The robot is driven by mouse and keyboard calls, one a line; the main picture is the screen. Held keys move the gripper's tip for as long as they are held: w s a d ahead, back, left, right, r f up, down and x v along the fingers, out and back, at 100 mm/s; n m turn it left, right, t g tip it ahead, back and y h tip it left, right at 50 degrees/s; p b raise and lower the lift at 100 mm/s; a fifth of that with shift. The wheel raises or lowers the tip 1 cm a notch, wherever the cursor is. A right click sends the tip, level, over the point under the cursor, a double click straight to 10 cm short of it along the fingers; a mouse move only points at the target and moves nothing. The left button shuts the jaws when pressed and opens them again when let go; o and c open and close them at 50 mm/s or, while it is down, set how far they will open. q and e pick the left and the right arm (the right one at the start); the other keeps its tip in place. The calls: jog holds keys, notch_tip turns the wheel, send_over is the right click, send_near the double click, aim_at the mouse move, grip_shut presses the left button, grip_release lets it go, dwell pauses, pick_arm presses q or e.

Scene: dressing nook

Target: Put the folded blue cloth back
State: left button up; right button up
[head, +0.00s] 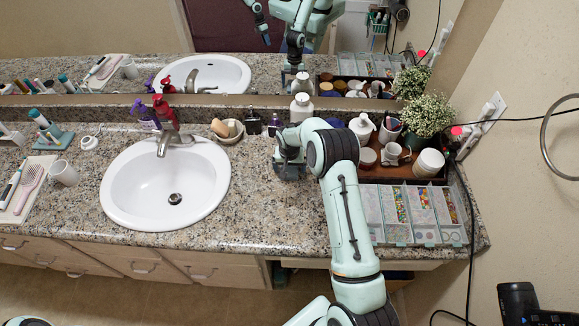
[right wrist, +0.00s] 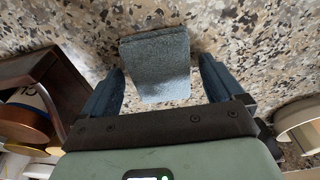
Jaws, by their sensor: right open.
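The folded blue cloth (right wrist: 156,62) shows in the right wrist view as a grey-blue, roughly square pad against the speckled counter. My right gripper (right wrist: 158,82) is open, with one dark blue finger on each side of the cloth and narrow gaps between. In the head view my right gripper (head: 289,168) points down at the counter right of the sink, and the cloth is hidden there behind the hand and forearm. Whether the fingertips reach down to the cloth's level is hard to tell. My left gripper is not in view.
Right of my gripper, a brown wooden tray (head: 406,173) holds jars, cups and a plant. A compartment box of beads (head: 425,235) sits before it. Left are the white sink (head: 130,195) and a bowl with a brown thing (head: 236,137). Counter between sink and forearm is clear.

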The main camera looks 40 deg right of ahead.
aim_at(289, 173)
notch_tip(289, 173, up, 12)
jog(key=s+a, duration=0.1)
jog(key=shift+s+b, duration=0.2)
jog(key=shift+b, duration=0.15)
jog(key=shift+a, duration=0.2)
dwell(0.3)
